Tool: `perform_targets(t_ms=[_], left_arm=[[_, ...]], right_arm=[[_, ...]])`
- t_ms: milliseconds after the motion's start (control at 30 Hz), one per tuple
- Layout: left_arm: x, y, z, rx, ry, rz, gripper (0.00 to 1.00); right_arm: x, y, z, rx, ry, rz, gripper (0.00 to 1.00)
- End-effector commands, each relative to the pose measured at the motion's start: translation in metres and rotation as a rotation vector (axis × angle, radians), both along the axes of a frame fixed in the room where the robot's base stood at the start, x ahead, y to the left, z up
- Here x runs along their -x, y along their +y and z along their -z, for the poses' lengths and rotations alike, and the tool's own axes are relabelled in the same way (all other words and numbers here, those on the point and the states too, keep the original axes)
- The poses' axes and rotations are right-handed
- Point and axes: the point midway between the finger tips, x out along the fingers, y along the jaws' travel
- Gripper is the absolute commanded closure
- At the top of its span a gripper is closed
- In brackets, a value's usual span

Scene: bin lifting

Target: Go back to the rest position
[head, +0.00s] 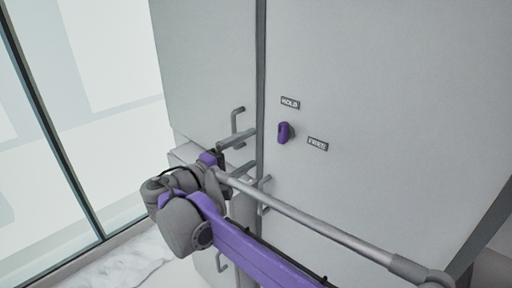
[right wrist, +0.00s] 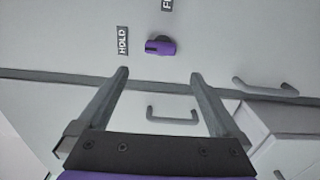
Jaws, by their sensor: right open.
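My right gripper (head: 249,153) is in front of the grey cabinet (head: 390,90), near the vertical seam between two panels. In the right wrist view its two fingers (right wrist: 159,75) are apart with nothing gripped between them. A purple knob (head: 284,132) sits on the right-hand panel, to the right of the gripper; it also shows beyond the fingertips in the right wrist view (right wrist: 160,47). My left gripper is not in view.
Labels HOLD (head: 290,103) and FREE (head: 317,144) flank the knob. A bar handle (head: 236,122) is on the left panel and another (head: 265,192) is close to my right arm. A dark-framed glass pane (head: 55,130) stands at the left.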

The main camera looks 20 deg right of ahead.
Motion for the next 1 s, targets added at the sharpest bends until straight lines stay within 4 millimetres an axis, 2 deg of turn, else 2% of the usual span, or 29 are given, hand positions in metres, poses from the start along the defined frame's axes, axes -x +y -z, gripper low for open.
perform_targets(t_ms=[467, 567, 667, 767, 800, 900, 1000], left_arm=[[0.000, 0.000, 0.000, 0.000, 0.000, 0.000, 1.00], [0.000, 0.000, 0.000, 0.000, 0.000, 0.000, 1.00], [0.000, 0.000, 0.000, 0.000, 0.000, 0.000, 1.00], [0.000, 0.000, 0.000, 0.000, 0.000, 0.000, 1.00], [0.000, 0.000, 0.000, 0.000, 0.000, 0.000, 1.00], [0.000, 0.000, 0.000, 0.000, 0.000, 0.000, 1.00], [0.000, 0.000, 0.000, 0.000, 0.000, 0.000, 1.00]], right_arm=[[0.001, 0.001, 0.000, -0.001, 0.000, 0.000, 0.00], [0.006, -0.005, 0.008, -0.032, 0.016, 0.002, 0.00], [0.025, -0.023, 0.037, -0.142, 0.063, 0.003, 0.00], [0.061, -0.043, 0.089, -0.340, 0.125, 0.001, 0.00], [0.079, -0.048, 0.113, -0.435, 0.146, -0.001, 0.00], [0.126, -0.048, 0.175, -0.694, 0.171, -0.010, 0.00], [0.171, -0.033, 0.230, -0.951, 0.154, -0.021, 0.00]])
